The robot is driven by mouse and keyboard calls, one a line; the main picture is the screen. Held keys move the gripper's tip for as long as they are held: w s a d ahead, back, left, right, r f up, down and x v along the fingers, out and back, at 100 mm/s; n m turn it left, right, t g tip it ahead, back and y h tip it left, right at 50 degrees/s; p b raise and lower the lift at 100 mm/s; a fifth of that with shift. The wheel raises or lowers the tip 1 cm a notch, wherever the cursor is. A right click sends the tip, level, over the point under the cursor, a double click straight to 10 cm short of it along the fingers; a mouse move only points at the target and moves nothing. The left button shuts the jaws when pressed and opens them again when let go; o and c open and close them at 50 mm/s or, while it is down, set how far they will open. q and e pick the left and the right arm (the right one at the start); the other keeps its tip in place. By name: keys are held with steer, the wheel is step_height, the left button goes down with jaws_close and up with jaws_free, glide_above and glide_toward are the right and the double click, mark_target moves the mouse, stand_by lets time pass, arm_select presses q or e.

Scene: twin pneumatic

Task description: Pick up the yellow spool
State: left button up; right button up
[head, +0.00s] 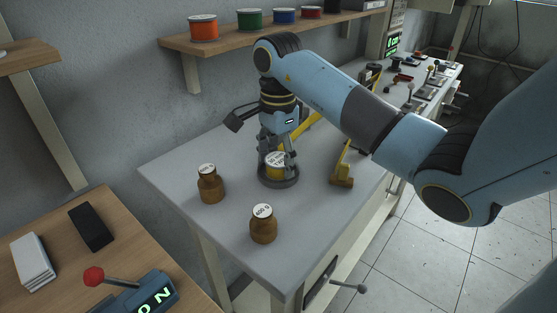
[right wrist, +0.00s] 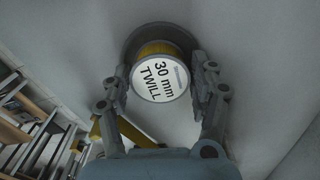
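The yellow spool (head: 274,172) has a white top label and stands in a round dark dish (head: 281,183) on the grey table. In the right wrist view the spool (right wrist: 160,75) shows its label, "30 mm TWILL", and a yellow rim inside the dark dish (right wrist: 133,47). My right gripper (head: 278,155) reaches down over it from above. In the wrist view the fingers of my right gripper (right wrist: 160,78) stand on either side of the spool, spread apart, with a narrow gap at the left; contact at the right is unclear. My left gripper is not in view.
Two brown weights (head: 210,186) (head: 263,226) stand on the table near the dish. A yellow bracket (head: 342,177) stands right of it. A wall shelf (head: 240,40) carries several coloured spools. A wooden desk (head: 60,270) with a red-knobbed lever (head: 94,276) is at lower left.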

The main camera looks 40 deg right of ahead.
steer(key=c, duration=1.1)
jaws_close()
steer(key=shift+r, duration=0.15)
